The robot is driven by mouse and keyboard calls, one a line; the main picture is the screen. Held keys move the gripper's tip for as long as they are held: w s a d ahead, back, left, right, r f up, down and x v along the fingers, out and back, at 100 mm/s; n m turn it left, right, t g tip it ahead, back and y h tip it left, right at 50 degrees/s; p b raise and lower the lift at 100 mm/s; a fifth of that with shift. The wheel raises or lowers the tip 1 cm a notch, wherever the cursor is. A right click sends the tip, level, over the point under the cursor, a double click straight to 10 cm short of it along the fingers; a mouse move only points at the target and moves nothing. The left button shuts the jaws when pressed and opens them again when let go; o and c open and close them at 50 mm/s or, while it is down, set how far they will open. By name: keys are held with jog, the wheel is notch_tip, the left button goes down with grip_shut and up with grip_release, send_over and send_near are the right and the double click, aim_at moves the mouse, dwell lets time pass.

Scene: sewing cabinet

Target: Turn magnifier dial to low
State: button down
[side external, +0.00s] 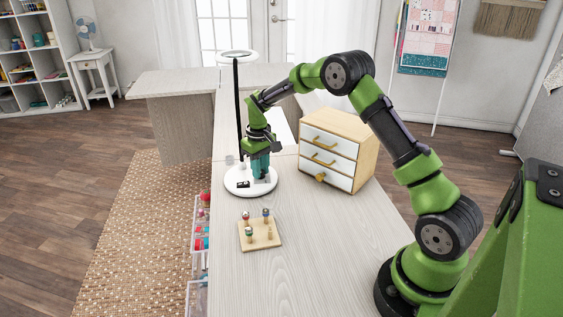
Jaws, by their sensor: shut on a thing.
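The magnifier (237,110) stands on the worktable, with a round white base, a thin black pole and a white ring at the top. My gripper (260,176) points down at the right part of the white base (234,189). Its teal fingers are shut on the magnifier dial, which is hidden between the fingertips. A small black part (243,184) shows on the base just left of the fingers. The dial's setting cannot be read in this view.
A small wooden cabinet (338,150) with white drawers stands right of the base. A wooden peg board (261,236) with several spools sits in front of it. The pole rises close to the left of my gripper. The table front (330,255) is clear.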

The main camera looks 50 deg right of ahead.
jog(key=shift+n, duration=1.1)
jog(key=c, duration=1)
grip_release()
jog(key=shift+o, duration=0.2)
jog(key=shift+r, duration=0.1)
notch_tip(320, 180, up, 17)
